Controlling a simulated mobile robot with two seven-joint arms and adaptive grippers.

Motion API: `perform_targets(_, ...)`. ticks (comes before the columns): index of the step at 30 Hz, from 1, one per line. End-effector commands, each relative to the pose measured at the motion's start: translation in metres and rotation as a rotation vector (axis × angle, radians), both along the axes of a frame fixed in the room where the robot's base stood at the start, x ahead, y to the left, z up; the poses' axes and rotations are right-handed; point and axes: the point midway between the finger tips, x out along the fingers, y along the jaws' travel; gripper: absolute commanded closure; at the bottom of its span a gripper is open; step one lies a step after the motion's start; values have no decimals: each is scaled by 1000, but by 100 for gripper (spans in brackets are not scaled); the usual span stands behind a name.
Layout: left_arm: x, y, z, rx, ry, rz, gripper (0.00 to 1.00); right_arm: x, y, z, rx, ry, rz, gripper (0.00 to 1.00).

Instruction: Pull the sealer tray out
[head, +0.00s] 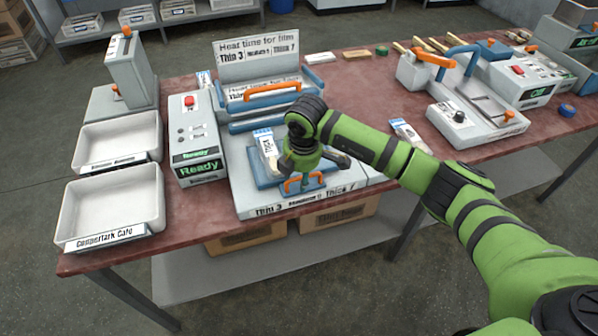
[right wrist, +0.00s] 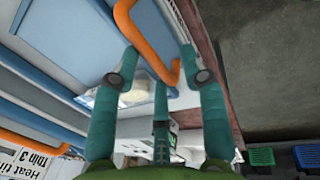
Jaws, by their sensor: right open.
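The sealer (head: 235,150) stands in the middle of the table with its lid (head: 272,90) raised at the back. Its blue sealer tray (head: 262,178) sits low in the front, with an orange handle (head: 303,184) at the front edge. The handle (right wrist: 128,18) also shows in the right wrist view, reaching between the teal fingers. My right gripper (head: 312,166) is open just above and behind this handle; in the right wrist view the gripper (right wrist: 163,76) has its fingers spread around it, not closed. The gripper hides part of the tray. My left gripper is not in view.
A grey control box reading Ready (head: 195,140) stands left of the sealer, with two white bins (head: 110,205) beyond it. A labelled white packet (head: 266,142) is by the gripper. Another machine (head: 465,110) stands to the right. The floor before the table is clear.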

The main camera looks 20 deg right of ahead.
Motion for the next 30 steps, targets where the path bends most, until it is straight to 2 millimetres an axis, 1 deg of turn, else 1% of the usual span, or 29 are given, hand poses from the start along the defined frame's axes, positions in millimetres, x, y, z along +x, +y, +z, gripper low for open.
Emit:
perform_targets(2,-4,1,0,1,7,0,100,0,1,1,2,0,1,56)
perform_targets(5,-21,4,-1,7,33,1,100,1,1,2,2,-3,1,56)
perform_targets(8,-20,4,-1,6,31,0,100,0,1,10,2,-6,1,56)
perform_targets(11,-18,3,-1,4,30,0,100,-2,0,25,2,-8,2,56)
perform_targets(18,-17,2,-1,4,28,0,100,-12,-1,76,1,-6,1,56)
perform_targets(21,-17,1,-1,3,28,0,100,-16,-1,94,1,-5,2,56)
perform_targets(25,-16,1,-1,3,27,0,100,-20,-1,110,1,-2,0,56)
perform_targets(30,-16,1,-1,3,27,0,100,-22,-1,118,1,0,0,56)
